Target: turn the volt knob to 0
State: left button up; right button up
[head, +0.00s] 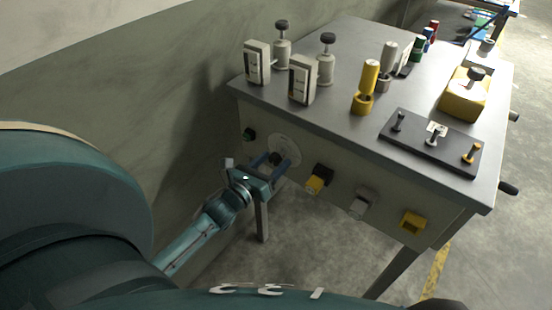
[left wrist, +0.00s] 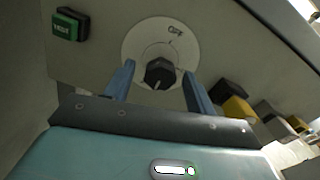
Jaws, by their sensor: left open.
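The volt knob, a dark faceted knob (left wrist: 159,73) on a round pale dial plate (left wrist: 133,42), is on the front panel of the metal table. In the head view the dial plate (head: 286,147) is near the panel's left end. My left gripper (head: 273,160) is in front of it. In the left wrist view its two blue fingers (left wrist: 158,84) stand on either side of the knob, open, with gaps visible. A pale line on the knob points toward the bottom of the picture. My right gripper is not in view.
A green button (left wrist: 70,24) is left of the dial. Yellow-and-black (head: 319,179), grey (head: 361,205) and yellow (head: 412,222) fittings stick out of the panel to its right. Several devices stand on the tabletop (head: 345,120). A wall is at the left.

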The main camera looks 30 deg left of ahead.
pick_arm(q)
jog(key=shift+w, duration=0.95)
jog(key=shift+d, duration=0.1)
jog(key=c, duration=1)
jog(key=shift+o, duration=0.2)
